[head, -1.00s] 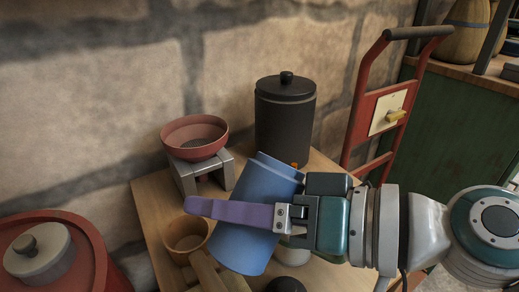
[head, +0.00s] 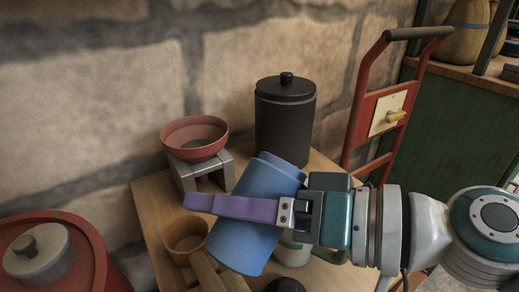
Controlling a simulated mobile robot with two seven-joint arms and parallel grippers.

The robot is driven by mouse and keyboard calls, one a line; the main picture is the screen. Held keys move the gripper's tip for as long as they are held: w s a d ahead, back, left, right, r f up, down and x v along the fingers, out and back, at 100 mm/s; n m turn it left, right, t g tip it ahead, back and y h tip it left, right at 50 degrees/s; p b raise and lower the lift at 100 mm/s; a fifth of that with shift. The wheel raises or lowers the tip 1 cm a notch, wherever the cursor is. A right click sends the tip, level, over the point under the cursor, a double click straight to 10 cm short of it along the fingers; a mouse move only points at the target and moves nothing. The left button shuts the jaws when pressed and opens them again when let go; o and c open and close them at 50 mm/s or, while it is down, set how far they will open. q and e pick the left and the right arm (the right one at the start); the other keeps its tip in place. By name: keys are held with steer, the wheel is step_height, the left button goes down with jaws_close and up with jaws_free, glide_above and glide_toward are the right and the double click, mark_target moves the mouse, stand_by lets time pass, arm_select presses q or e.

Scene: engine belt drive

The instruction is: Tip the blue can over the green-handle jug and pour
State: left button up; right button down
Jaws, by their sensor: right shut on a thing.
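The blue can (head: 247,240) is held by my right gripper (head: 225,206), whose purple finger lies across the can's near side. The can is tilted, its upper end leaning right and its lower end to the lower left, above the wooden table. A pale vessel with a bit of green (head: 291,252) shows just right of the can, below my gripper. It looks like the green-handle jug, but the can and gripper hide most of it. I cannot see any liquid flowing. My left gripper is out of view.
A red bowl (head: 194,138) sits on a grey stand (head: 185,177). A black lidded canister (head: 284,120) stands behind the can. A wooden cup (head: 185,238) is at the left, near the can. A red hand truck (head: 362,110) leans behind, right.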

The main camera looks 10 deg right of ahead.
steer(key=shift+a+r+m, duration=0.1)
steer(key=shift+r+m, duration=0.25)
steer(key=shift+m, duration=0.05)
stand_by(0.4)
steer(key=shift+f+y, duration=0.25)
steer(key=shift+y, duration=0.05)
steer(key=shift+s+f+m+y+b, duration=0.1)
steer(key=shift+f+m+y+b, duration=0.2)
steer(key=shift+f+m+b, duration=0.5)
stand_by(0.5)
steer(key=shift+r+m+y, duration=0.3)
steer(key=shift+r+m, duration=0.2)
steer(key=shift+r, duration=0.1)
stand_by(1.2)
steer(key=shift+w+d+r+m+y, duration=0.15)
steer(key=shift+w+d+r+m, duration=0.2)
steer(key=shift+r, duration=0.3)
steer(key=shift+w+d+r+m+y, duration=0.1)
steer(key=shift+r+m+y, duration=0.05)
steer(key=shift+r+m, duration=0.4)
stand_by(0.8)
